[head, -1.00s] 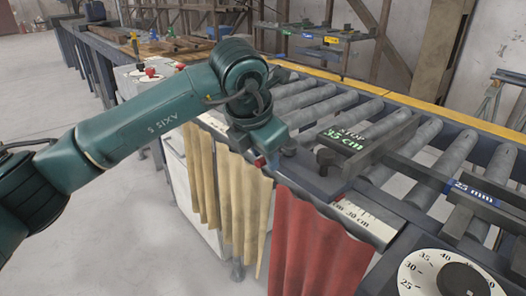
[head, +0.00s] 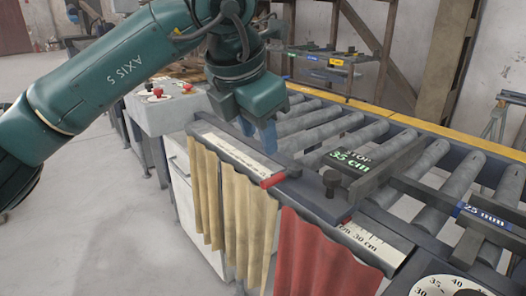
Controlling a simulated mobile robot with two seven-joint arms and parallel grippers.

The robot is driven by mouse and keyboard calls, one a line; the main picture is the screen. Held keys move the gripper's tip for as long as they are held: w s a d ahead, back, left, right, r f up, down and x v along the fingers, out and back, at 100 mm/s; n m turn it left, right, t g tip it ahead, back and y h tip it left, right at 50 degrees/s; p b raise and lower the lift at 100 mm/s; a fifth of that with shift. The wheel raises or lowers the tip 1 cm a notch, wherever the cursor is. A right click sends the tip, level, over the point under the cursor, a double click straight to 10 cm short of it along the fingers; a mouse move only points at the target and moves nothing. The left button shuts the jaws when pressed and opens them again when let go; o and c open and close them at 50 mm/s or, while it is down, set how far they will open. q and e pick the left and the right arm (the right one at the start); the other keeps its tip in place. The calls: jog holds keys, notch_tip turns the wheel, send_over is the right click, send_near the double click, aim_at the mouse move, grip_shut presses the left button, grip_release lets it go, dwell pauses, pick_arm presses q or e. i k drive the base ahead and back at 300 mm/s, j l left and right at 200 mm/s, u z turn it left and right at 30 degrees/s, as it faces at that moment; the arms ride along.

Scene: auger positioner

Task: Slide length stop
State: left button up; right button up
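The length stop (head: 385,168) is a dark bar lying across the roller table, with a label reading STOP 35 cm. A black knob (head: 331,180) stands at its near end. A red pointer (head: 272,180) sits on the near rail, left of the knob. A white scale (head: 235,148) runs along this rail, and its 30 cm part (head: 365,240) shows to the right. My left gripper (head: 257,132) has blue fingers that look apart with nothing between them. It hangs above the rail, left of the knob and clear of the stop. My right gripper is not in view.
The grey rollers (head: 300,122) fill the table behind the rail. A dark bar marked 25 mm (head: 485,212) crosses them at the right. A dial (head: 450,287) is at the lower right. Tan (head: 235,205) and red curtains (head: 315,255) hang below. A control box (head: 160,105) stands at the left.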

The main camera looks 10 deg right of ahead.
aim_at(323, 197)
jog(key=k+j, duration=0.8)
jog(key=k, duration=0.05)
